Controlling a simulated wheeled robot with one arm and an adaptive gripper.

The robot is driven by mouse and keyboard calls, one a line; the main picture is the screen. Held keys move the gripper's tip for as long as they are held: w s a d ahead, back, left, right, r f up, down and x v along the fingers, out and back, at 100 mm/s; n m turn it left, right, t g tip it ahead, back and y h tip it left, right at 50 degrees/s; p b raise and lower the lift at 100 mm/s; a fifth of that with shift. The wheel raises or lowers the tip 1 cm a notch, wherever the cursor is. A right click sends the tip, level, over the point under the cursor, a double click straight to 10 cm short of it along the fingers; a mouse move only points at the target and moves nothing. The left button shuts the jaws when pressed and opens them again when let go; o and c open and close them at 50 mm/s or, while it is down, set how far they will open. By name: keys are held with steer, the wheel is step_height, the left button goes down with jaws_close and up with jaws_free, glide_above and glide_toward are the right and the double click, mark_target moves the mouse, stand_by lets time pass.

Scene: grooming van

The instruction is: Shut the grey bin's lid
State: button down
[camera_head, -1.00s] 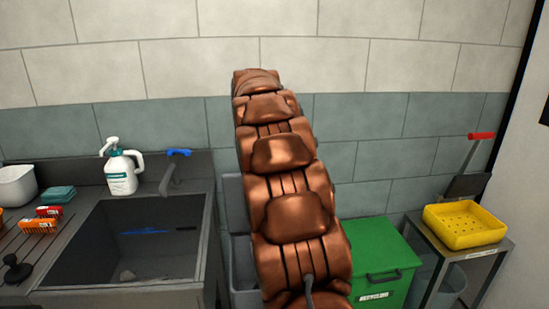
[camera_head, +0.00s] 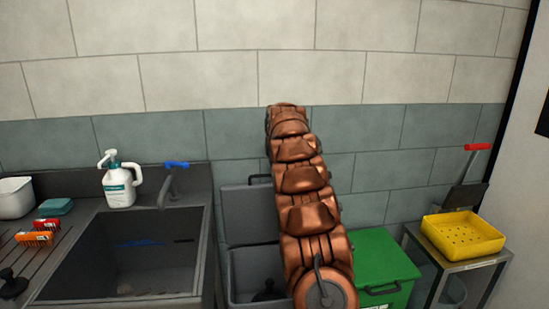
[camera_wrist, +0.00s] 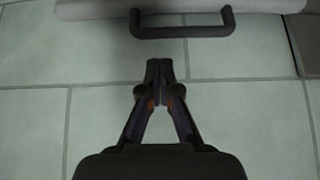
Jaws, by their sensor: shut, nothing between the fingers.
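The grey bin (camera_head: 240,291) stands between the sink and the green bin. Its lid (camera_head: 245,213) is open, standing upright against the wall, with a dark handle on its top edge. My arm covers the right side of bin and lid in the head view. In the wrist view a light grey edge, which looks like the lid (camera_wrist: 100,9), crosses the top with its dark handle (camera_wrist: 185,30) below it. My gripper (camera_wrist: 160,70) is shut and empty, with its tips apart from the handle in the picture. The arm hides the gripper in the head view.
The sink (camera_head: 125,260) with a white spray bottle (camera_head: 119,187) and blue-handled tap (camera_head: 172,178) is on the left. A closed green bin (camera_head: 385,262) is close on the right, then a stand with a yellow tray (camera_head: 462,235). The tiled wall is right behind.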

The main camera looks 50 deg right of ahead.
steer(key=shift+p+x, duration=0.45)
steer(key=shift+x, duration=2.25)
steer(key=shift+s+a+f+b, duration=0.15)
steer(key=shift+s+a+b, duration=0.1)
steer(key=shift+b, duration=0.25)
